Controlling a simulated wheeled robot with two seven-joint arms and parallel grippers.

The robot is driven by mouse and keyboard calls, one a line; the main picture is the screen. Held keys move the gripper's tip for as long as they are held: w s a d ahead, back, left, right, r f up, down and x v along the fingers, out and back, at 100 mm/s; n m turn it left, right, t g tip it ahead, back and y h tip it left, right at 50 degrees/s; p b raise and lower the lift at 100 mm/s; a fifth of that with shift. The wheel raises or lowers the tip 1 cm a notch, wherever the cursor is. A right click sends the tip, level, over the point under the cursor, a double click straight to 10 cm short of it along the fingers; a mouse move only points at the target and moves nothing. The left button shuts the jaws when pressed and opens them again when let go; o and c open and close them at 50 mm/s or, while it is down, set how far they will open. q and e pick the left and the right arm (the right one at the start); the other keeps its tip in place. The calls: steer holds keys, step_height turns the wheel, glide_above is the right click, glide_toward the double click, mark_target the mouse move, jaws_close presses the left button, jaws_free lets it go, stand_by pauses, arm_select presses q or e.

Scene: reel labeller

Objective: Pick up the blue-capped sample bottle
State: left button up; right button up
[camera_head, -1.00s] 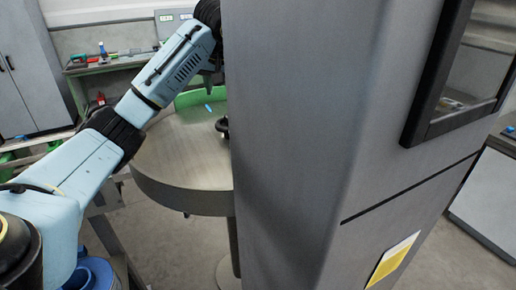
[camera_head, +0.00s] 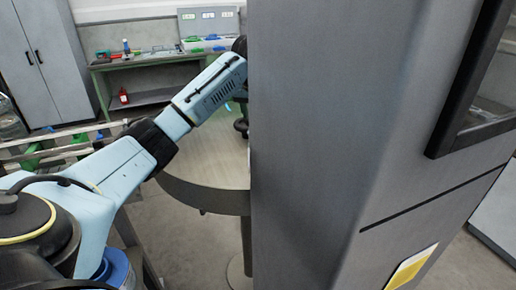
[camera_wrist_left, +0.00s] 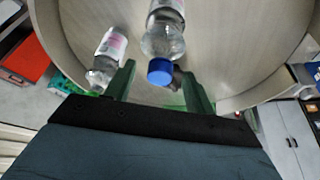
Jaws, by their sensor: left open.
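The blue-capped sample bottle (camera_wrist_left: 163,40) is clear with a pale label, and shows in the left wrist view over the round table (camera_wrist_left: 237,38). Its blue cap (camera_wrist_left: 160,72) points toward my left gripper (camera_wrist_left: 159,73). The gripper's green fingers are open, one on each side of the cap in the picture; I see no grip on it. A second clear bottle (camera_wrist_left: 106,54) with a pinkish label is just left of the left finger. In the head view the grey cabinet hides my left gripper and the bottles. My right gripper is in neither view.
The tall grey cabinet (camera_head: 330,150) fills the middle of the head view, close beside my left arm. The round table (camera_head: 205,165) partly shows left of it. A workbench (camera_head: 150,62) stands at the back, with a grey locker (camera_head: 50,60) to its left.

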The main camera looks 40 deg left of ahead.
arm_select(q)
steer(key=shift+x, duration=1.25)
jaws_close()
